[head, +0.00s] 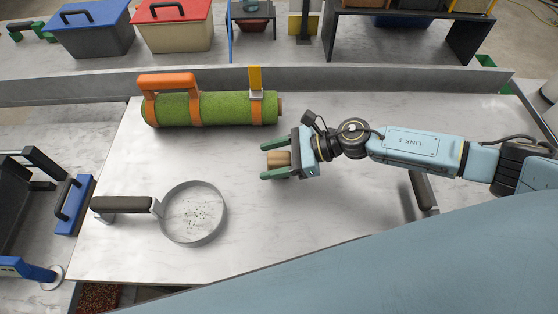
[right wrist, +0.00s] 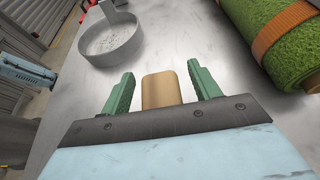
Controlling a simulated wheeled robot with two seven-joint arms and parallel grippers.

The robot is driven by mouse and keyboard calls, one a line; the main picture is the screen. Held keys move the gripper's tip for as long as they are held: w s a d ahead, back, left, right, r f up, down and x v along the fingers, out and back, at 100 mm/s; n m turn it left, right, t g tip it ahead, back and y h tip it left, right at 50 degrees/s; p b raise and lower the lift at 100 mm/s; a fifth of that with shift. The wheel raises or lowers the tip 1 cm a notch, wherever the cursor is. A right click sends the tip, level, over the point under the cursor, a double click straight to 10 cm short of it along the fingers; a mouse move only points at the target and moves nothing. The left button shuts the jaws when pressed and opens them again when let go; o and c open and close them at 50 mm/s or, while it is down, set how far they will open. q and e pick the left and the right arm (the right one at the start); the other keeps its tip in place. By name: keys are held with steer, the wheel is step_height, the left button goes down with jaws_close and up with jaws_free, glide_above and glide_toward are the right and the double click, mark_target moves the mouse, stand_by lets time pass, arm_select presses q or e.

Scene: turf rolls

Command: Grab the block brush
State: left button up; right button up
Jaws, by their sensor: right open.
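The block brush seems to be the small tan wooden block (head: 278,159) on the pale worktable; its bristles are not visible. My right gripper (head: 266,161) is open, with its two green fingers on either side of the block. In the right wrist view, the block (right wrist: 161,90) stands between the fingers (right wrist: 161,74), with a visible gap on each side. Part of the block is hidden by the gripper. My left gripper is not in view.
A green turf roll (head: 215,108) with orange straps lies behind and left of my right gripper. A round sieve (head: 222,212) with a dark handle lies front left. A dark-handled tool (head: 423,190) is partly hidden under my right arm. The table between is clear.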

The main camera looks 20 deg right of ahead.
steer(key=shift+c, duration=0.3)
steer(key=c, duration=0.9)
steer(key=shift+c, duration=0.7)
steer(key=shift+r, duration=0.1)
